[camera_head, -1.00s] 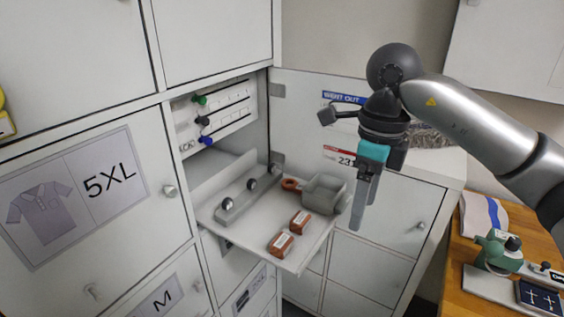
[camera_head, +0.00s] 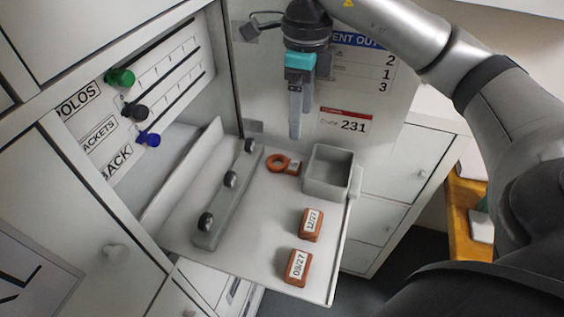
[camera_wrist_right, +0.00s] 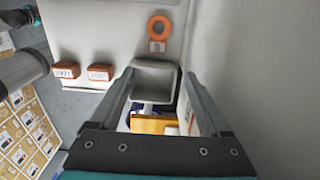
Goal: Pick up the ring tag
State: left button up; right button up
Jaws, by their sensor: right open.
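The ring tag (camera_head: 279,164) is an orange ring with a small labelled end. It lies flat on the pulled-out white shelf (camera_head: 262,235), between the rail with knobs and the small grey bin. In the right wrist view the ring tag (camera_wrist_right: 158,29) lies beyond the bin, near the top. My right gripper (camera_head: 295,136) is above the back of the shelf, pointing down, apart from the ring tag. Its two fingers (camera_wrist_right: 158,85) are spread and nothing is between them. My left gripper is not in view.
The grey bin (camera_head: 314,186) stands right of the ring tag. Two orange date blocks (camera_head: 311,226) (camera_head: 297,268) lie nearer the shelf's front. A grey rail (camera_head: 216,214) with knobs runs along the left. The cabinet panel with coloured knobs (camera_head: 120,77) is at left.

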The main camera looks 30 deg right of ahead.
send_over(295, 165)
jog(key=f, duration=0.6)
jog(key=shift+d+f+p, duration=0.3)
jog(key=shift+d, duration=0.05)
jog(key=f, duration=0.1)
jog(key=f+p, duration=0.1)
jog(key=f, duration=0.2)
jog(key=shift+a+f, duration=0.35)
jog(key=shift+f, duration=0.35)
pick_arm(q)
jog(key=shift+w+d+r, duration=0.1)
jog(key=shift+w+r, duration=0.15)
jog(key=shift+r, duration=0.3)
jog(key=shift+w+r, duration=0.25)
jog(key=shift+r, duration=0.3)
pick_arm(e)
jog(key=shift+c, duration=0.2)
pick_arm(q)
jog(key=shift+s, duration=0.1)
pick_arm(e)
grip_shut()
